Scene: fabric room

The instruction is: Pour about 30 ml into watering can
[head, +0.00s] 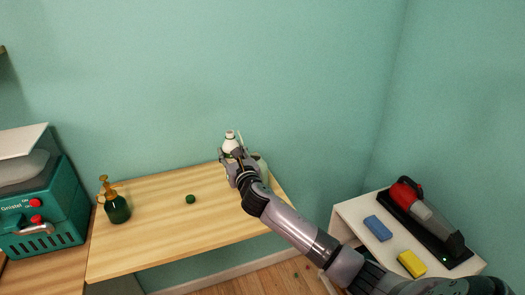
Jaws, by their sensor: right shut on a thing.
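My right gripper (234,157) is at the far right part of the wooden table, shut on a white bottle (230,143). The bottle's upper part shows above the fingers; its lower part is hidden by the gripper. A pale green rounded thing (262,166) shows just behind and right of my wrist. It may be the watering can, but it is mostly hidden. I cannot tell whether the bottle touches it or whether liquid flows. My left gripper is out of view.
A small dark green round thing (190,199) lies mid-table (150,245). A green spray bottle with an amber top (117,209) stands at left. A teal machine (38,215) is further left. A white cabinet (352,210) at right holds blue and yellow sponges and a red handheld vacuum.

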